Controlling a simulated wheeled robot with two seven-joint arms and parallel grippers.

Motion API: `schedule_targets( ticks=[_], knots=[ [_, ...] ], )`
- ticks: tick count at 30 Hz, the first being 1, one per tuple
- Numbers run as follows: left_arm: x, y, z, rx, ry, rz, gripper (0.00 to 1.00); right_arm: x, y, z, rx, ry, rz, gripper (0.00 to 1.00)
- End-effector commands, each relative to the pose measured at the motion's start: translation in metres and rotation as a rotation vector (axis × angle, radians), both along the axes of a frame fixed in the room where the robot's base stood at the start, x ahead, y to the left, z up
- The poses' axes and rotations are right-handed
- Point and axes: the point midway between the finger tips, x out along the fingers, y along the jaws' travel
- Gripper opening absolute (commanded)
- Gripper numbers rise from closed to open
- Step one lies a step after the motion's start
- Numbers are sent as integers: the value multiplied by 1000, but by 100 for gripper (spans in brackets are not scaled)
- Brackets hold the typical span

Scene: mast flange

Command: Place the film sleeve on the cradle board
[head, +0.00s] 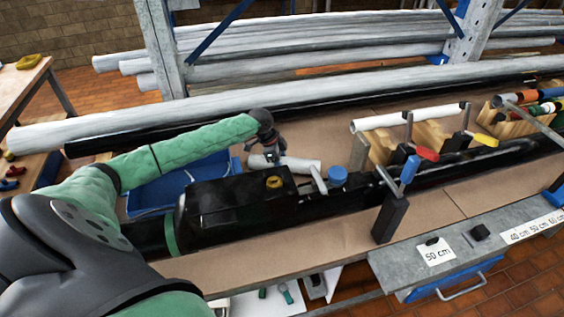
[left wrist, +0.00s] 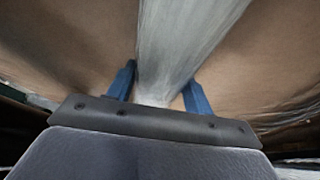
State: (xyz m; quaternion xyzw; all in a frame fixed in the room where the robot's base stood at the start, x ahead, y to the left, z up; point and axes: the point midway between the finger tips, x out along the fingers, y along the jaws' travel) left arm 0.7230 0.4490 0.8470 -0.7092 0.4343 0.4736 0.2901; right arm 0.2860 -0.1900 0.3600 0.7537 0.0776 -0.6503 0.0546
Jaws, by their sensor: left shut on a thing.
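The film sleeve (head: 300,164) is a whitish tube lying roughly level behind the black box in the head view. My left gripper (head: 272,157) is above it and shut on it near its left end. In the left wrist view the whitish, streaked sleeve (left wrist: 180,45) runs between the two blue fingers (left wrist: 158,92). The cradle board (head: 433,133) appears to be the pale wooden piece right of centre, with another white tube (head: 405,118) along its top. The held sleeve is left of this board and apart from it. My right gripper is not in view.
A black box (head: 235,203) on a black pipe stands in front of the sleeve. A blue crate (head: 160,192) is behind it. Clamps with blue (head: 409,170), red (head: 427,154) and yellow handles stand around the cradle board. Long grey pipes (head: 250,93) lie behind.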

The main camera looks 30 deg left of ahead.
Motion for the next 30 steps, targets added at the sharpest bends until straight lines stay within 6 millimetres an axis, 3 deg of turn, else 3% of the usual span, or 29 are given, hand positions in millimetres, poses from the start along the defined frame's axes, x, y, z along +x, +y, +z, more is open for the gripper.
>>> schedule_targets(
  ticks=[2, 3, 6, 20, 30],
  knots=[
    [0, 0, -2, 0, 0, 0, 29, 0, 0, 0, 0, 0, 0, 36],
    [0, 0, -3, 0, 0, 0, 53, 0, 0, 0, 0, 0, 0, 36],
    [0, 0, -2, 0, 0, 0, 73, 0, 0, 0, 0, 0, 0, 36],
    [-1, 4, 8, 1, -2, 1, 73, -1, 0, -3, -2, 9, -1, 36],
    [-12, 26, 65, 2, -2, 0, 73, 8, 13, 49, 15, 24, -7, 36]
  ],
)
